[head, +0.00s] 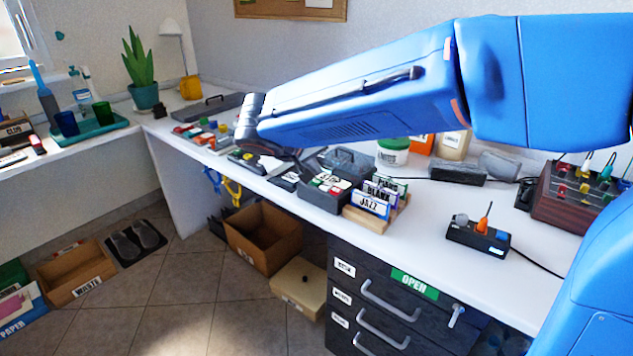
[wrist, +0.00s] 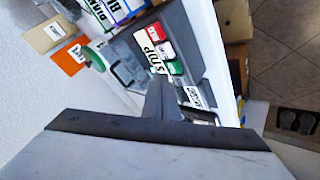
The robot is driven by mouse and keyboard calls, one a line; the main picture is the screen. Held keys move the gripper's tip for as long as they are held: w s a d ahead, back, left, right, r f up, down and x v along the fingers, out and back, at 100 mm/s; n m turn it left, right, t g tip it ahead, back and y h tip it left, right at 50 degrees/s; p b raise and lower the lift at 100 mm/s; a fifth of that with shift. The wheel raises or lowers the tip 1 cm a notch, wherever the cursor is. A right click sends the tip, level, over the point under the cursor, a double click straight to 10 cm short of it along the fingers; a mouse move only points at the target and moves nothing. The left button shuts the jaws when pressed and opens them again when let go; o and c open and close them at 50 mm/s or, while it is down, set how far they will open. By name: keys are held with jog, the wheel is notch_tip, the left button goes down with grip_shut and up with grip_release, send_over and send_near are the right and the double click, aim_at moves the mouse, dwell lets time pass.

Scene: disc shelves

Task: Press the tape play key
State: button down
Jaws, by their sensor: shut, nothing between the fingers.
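A dark tape player (head: 318,199) stands on the white counter, left of a rack of cards. It has red, white and green keys on top. In the wrist view I see its red key (wrist: 157,32), a white key marked STOP (wrist: 152,52) and a green key (wrist: 175,68). The green key's lettering is not legible, so I cannot confirm which key is play. My gripper (wrist: 158,80) is shut and empty, its fingertips beside the green key in the picture. I cannot tell whether they touch it. In the head view my gripper (head: 306,167) is small and dark, near the player's left side.
A card rack (head: 366,211) with JAZZ, BLANK and PIANO cards stands right of the player. Behind are a grey lidded case (head: 350,163) and a green-lidded tub (head: 393,152). A black switch box (head: 478,238) sits further right, with bare counter between.

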aim_at(314, 184)
jog(key=shift+f, duration=0.2)
jog(key=shift+f, duration=0.2)
jog(key=shift+f, duration=0.45)
dwell(1.0)
jog(key=shift+r, duration=0.85)
jog(key=shift+r, duration=0.1)
jog(key=shift+r, duration=2.45)
